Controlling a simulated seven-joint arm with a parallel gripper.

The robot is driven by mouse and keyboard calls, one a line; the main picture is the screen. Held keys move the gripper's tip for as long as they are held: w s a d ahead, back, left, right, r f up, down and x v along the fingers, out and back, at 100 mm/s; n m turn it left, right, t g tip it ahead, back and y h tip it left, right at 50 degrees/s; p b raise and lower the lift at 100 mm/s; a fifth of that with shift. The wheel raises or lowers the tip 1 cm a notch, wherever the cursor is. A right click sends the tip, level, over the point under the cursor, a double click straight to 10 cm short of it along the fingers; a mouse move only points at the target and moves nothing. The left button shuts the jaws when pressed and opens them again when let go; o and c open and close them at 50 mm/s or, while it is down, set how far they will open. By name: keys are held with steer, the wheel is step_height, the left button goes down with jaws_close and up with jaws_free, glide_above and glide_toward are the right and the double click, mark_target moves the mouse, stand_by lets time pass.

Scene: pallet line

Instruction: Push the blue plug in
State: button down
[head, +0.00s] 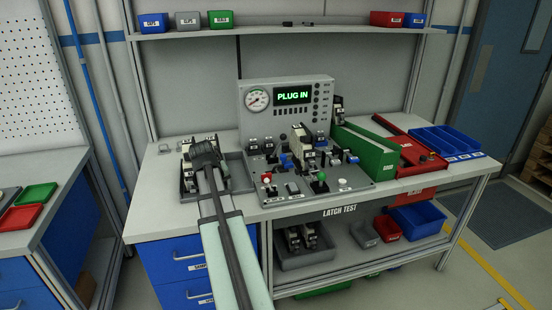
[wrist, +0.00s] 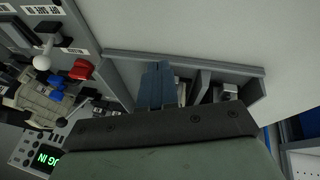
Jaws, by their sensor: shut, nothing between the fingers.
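The blue plug (head: 287,162) appears as a small blue piece at the left side of the beige unit (head: 300,138) on the test panel. A blue piece also shows in the wrist view (wrist: 57,92), beside the beige unit. I cannot tell how deep it sits. My gripper (head: 205,152) is left of the panel, over the grey tray (head: 236,182). In the wrist view its blue-grey fingers (wrist: 159,84) are together and empty, in front of the tray. The gripper is well apart from the blue plug.
The panel (head: 325,195) carries a white-knobbed lever, a red piece and a green knob (head: 320,176). A display (head: 293,95) behind reads PLUG IN. A green bin (head: 368,152), a red tray (head: 412,168) and blue bins (head: 446,142) stand right. The bench's front left is clear.

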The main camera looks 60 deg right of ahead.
mark_target(285, 157)
steer(key=s+d+r+h, duration=0.1)
steer(key=s+d+r, duration=0.25)
steer(key=d, duration=0.45)
steer(key=s+d+r+h, duration=0.25)
steer(key=d+r, duration=0.25)
steer(key=d, duration=0.4)
steer(key=shift+y, duration=0.45)
steer(key=x, duration=1)
steer(key=shift+s+d+f, duration=0.15)
steer(key=shift+f, duration=0.05)
steer(key=shift+s+d+r, duration=0.2)
steer(key=shift+s+d, duration=0.4)
steer(key=shift+d, duration=0.3)
steer(key=shift+s+d, duration=0.4)
steer(key=shift+d, duration=0.25)
steer(key=shift+s, duration=0.1)
steer(key=shift+s+d, duration=1.15)
steer(key=shift+d, duration=0.05)
